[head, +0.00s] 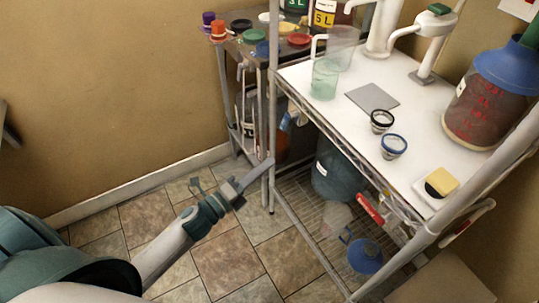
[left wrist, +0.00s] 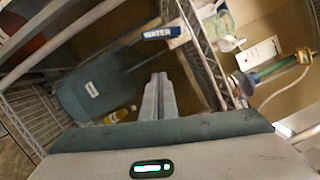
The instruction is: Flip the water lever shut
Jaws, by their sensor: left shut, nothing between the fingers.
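My left gripper (head: 262,170) is in front of the wire rack's near left post in the head view, above the tiled floor. Its fingers are together and empty; they also show in the left wrist view (left wrist: 158,92). A blue sign reading WATER (left wrist: 160,32) shows beyond the fingertips in the left wrist view. A teal handle-like part (left wrist: 275,68) beside a brass fitting (left wrist: 305,57) lies to the right; I cannot tell whether it is the water lever. No lever is clearly readable in the head view. My right gripper is not in view.
The rack's white top (head: 330,80) holds cups and a blue-lidded jar (head: 490,95). A large teal jug (head: 333,178) and a blue funnel-like item (head: 365,256) are on the lower wire shelf. A red-handled item (head: 370,209) hangs at the rack's side. Floor at left is clear.

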